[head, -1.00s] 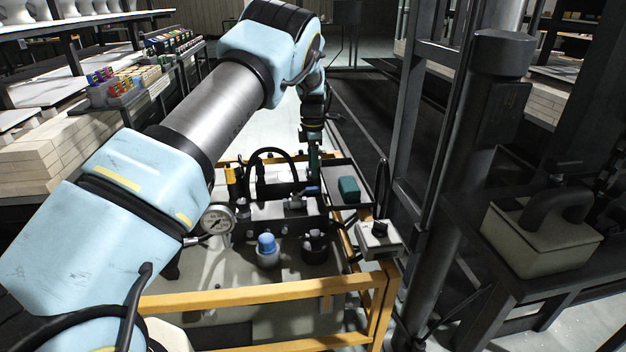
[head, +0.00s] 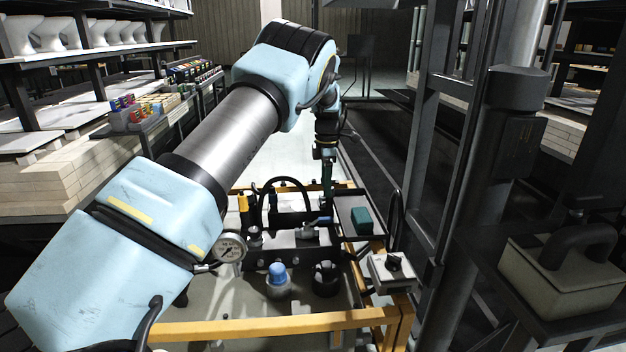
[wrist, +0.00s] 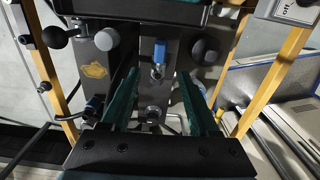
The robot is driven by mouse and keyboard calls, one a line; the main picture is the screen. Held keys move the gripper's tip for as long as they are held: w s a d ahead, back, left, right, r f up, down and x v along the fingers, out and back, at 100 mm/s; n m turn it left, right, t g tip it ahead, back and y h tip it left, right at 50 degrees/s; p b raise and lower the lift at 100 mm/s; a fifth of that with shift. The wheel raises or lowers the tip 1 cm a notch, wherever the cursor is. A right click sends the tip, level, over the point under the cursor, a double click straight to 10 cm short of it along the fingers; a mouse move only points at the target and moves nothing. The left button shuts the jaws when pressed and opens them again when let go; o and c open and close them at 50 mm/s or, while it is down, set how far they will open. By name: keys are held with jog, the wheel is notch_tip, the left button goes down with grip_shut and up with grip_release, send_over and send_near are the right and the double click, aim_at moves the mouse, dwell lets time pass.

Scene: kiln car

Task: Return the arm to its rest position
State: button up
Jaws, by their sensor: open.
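My arm reaches forward over the yellow-framed machine in the head view, with its wrist pointing down. My gripper (head: 327,180) is at the far side of the machine, beside the dark tray that holds a teal block. In the wrist view my gripper (wrist: 152,100) shows two green fingers spread apart with nothing between them. Beyond the fingers is a blue-handled valve (wrist: 158,52) on the machine. The valve also shows in the head view (head: 312,230). The fingers appear apart from it.
The yellow frame (head: 270,328) surrounds the machine, with a pressure gauge (head: 229,247), a blue cap (head: 277,272) and a switch box (head: 392,268). The teal block (head: 361,220) sits in a tray. A dark post (head: 505,150) stands right. Shelves of white ware (head: 60,35) stand left.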

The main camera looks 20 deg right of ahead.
jog(key=shift+a, duration=0.1)
jog(key=a+r+m+p, duration=0.3)
jog(key=a+r, duration=0.3)
jog(key=a, duration=0.6)
jog(key=a+r+m+p, duration=0.3)
jog(key=a+r, duration=0.4)
jog(key=a, duration=0.6)
jog(key=s+a+r+m+p, duration=0.2)
jog(key=s+a+m, duration=0.3)
jog(key=s+a, duration=0.4)
jog(key=s+a+r+m+t+p, duration=0.1)
jog(key=s+a+r+m+p, duration=0.2)
jog(key=s+a, duration=0.6)
jog(key=s+r+m, duration=0.1)
jog(key=s, duration=0.2)
jog(key=shift+a+r+m+t, duration=0.15)
jog(key=shift+a+m+t, duration=0.15)
jog(key=shift+m, duration=0.1)
